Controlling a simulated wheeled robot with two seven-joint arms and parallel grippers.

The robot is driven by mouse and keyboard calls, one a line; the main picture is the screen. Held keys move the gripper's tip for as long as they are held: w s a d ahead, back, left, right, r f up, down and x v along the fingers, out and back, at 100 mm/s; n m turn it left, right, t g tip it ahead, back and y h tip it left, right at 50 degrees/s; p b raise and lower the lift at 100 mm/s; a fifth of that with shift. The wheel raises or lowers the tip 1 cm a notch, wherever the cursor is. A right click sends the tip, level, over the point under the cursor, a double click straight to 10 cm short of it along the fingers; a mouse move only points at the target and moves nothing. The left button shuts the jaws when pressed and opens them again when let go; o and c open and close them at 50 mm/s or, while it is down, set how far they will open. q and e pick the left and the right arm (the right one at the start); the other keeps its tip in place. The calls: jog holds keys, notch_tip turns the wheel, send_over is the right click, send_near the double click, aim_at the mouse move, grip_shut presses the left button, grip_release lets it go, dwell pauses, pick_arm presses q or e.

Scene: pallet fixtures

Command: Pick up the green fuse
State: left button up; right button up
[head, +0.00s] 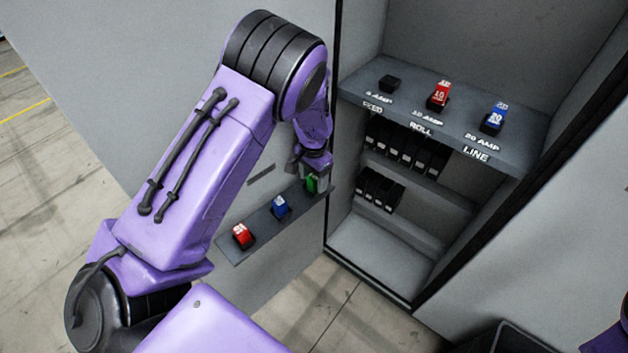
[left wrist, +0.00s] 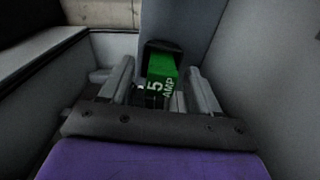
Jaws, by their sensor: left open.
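The green fuse (head: 311,184) stands at the right end of a small grey shelf (head: 258,247) on the outer cabinet panel. My left gripper (head: 312,172) is at the fuse and partly hides it. In the left wrist view the fuse (left wrist: 163,74), marked "5 AMP", sits between the two open fingers of the left gripper (left wrist: 158,90). I cannot tell whether a finger touches it. A purple piece of my right arm shows at the lower right edge of the head view; its gripper is not seen.
A blue fuse (head: 280,207) and a red fuse (head: 243,236) stand on the same small shelf. Inside the open cabinet, a labelled shelf (head: 400,100) holds an empty black socket (head: 389,83), a red fuse (head: 439,94) and a blue fuse (head: 494,117). A black bin (head: 505,340) is below.

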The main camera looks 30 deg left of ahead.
pick_arm(q)
jog(key=shift+f, duration=0.25)
jog(key=c, duration=1.1)
jog(key=shift+r, duration=0.15)
